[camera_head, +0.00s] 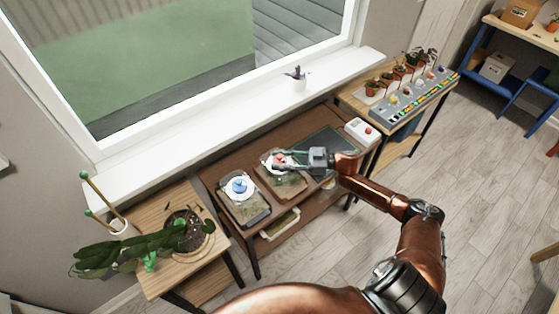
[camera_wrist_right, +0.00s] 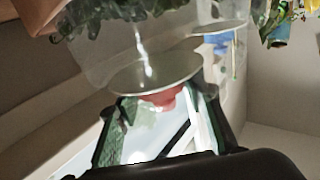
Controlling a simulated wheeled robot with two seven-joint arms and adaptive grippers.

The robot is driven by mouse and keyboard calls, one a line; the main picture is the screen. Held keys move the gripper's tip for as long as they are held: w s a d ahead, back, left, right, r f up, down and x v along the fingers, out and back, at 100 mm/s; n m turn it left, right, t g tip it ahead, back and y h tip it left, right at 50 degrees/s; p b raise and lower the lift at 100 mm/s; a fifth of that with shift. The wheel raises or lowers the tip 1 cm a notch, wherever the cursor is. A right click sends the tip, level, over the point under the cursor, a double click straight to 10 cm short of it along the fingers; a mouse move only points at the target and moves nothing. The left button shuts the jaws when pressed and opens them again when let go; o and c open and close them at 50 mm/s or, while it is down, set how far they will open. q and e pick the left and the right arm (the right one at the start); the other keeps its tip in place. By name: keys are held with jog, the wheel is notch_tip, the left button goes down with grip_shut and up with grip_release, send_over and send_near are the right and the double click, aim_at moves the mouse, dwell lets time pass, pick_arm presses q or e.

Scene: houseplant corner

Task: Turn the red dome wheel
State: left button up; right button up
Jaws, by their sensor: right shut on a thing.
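The red dome wheel (camera_head: 279,159) sits on top of a clear dome box (camera_head: 287,184) on the brown bench, in the middle of the head view. My right gripper (camera_head: 283,160) reaches it from the right and is shut on the wheel. In the right wrist view the red wheel (camera_wrist_right: 162,99) shows between the fingers (camera_wrist_right: 160,112), below a round pale disc (camera_wrist_right: 155,72). The fingers hide part of the wheel. My left gripper is in neither view.
A second dome box with a blue wheel (camera_head: 239,184) stands left of the red one. A white box with a red button (camera_head: 362,131) is at the bench's right end. A leafy plant (camera_head: 125,252) stands on the left table. A small pot (camera_head: 299,82) is on the windowsill.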

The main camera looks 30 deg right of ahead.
jog(key=o, duration=1.2)
jog(key=shift+d, duration=0.1)
jog(key=v, duration=1.2)
